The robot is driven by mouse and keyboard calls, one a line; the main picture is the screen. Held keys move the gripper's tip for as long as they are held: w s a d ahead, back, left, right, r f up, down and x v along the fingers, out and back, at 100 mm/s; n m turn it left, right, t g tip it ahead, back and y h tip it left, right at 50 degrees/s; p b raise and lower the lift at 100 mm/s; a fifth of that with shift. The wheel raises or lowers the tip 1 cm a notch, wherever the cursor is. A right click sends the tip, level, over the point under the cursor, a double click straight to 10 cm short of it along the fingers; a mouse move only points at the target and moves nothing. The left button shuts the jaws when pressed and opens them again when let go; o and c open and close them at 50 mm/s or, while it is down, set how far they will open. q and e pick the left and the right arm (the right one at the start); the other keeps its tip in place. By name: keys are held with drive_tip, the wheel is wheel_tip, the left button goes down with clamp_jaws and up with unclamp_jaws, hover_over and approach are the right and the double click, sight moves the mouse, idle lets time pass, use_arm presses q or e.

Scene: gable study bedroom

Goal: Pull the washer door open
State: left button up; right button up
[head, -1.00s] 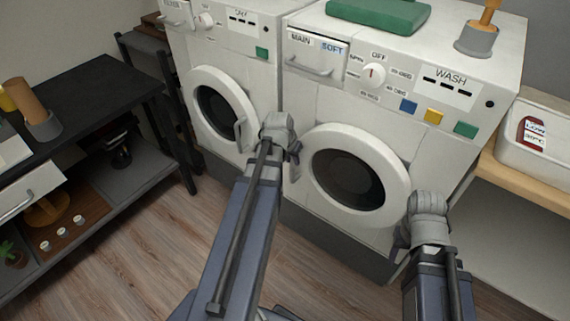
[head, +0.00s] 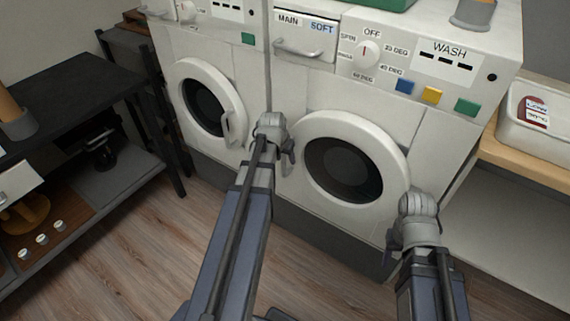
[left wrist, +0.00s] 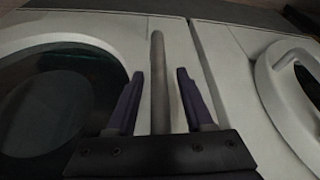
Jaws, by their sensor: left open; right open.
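The white washer (head: 420,105) is the right machine in the head view, labelled WASH. Its round door (head: 343,168) with dark glass looks closed. My left gripper (head: 287,157) is at the left rim of that door, and its fingers are partly hidden there. In the left wrist view my left gripper (left wrist: 159,80) is open, with one dark finger on each side of an upright grey bar handle (left wrist: 159,55) beside the door glass. Contact with the handle is not clear. My right gripper (head: 394,243) is open and empty, near the door's lower right; its fingers barely show.
A second white machine (head: 175,60) with a round door and handle stands close on the left. A black shelf table (head: 75,85) is at far left. A wooden shelf (head: 530,163) with a white bin (head: 540,130) is at right. Wooden floor (head: 140,250) lies clear in front.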

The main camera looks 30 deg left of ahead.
use_arm(q)
drive_tip(key=shift+f, duration=0.15)
drive_tip(key=shift+c, duration=0.3)
clamp_jaws()
idle(1.1)
